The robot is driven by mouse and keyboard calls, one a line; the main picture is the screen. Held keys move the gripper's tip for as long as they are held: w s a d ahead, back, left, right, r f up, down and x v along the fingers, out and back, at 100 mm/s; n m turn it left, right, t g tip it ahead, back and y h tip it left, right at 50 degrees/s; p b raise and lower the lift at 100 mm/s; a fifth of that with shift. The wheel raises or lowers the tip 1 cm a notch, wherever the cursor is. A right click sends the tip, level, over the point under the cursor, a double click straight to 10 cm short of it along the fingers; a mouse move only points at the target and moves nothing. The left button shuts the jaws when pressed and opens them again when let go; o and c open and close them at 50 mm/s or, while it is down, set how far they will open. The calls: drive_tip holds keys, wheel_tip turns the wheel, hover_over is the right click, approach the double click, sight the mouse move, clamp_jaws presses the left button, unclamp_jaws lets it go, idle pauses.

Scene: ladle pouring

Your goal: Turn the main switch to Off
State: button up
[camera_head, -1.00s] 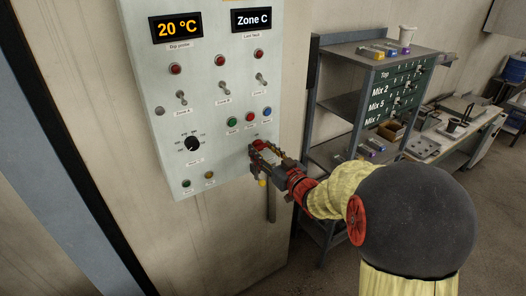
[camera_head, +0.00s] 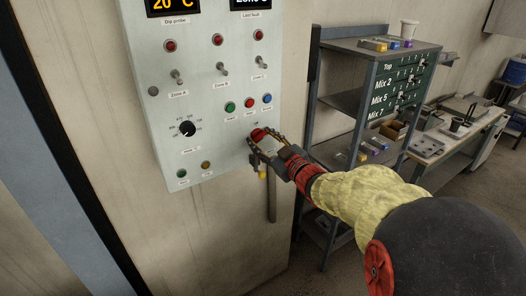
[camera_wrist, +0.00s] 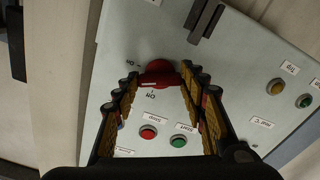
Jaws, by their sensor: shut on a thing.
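The main switch is a red knob (camera_head: 258,134) at the lower right of the grey control panel (camera_head: 215,115). It also shows in the wrist view as a red knob (camera_wrist: 159,73) with labels beside it; one reads On. My gripper (camera_head: 262,143) is at the knob, its fingers on either side of it. In the wrist view my gripper (camera_wrist: 160,80) has its yellow-padded fingertips against the knob's two sides, shut on it. The fingers hide part of the knob in the head view.
Green (camera_head: 230,107), red (camera_head: 249,102) and blue (camera_head: 267,98) buttons sit just above the switch. A black dial (camera_head: 187,129) and toggle switches are to the left. A grey shelf (camera_head: 345,100) stands right of the panel, close to my arm.

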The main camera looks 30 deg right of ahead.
drive_tip(key=n+b, duration=0.4)
drive_tip(key=b, duration=0.1)
drive_tip(key=n+b, duration=0.2)
drive_tip(key=b, duration=0.1)
drive_tip(key=shift+f+n, duration=0.25)
drive_tip(key=shift+n, duration=0.05)
drive_tip(key=n+b, duration=0.4)
drive_tip(key=b, duration=0.1)
drive_tip(key=shift+n, duration=0.4)
drive_tip(key=shift+r+n+b, duration=0.2)
drive_tip(key=shift+n+b, duration=0.6)
drive_tip(key=shift+b, duration=0.1)
drive_tip(key=o, duration=1.2)
drive_tip(key=shift+s, duration=0.1)
drive_tip(key=s, duration=1.1)
drive_tip(key=shift+s+d, duration=0.2)
drive_tip(key=shift+s, duration=0.2)
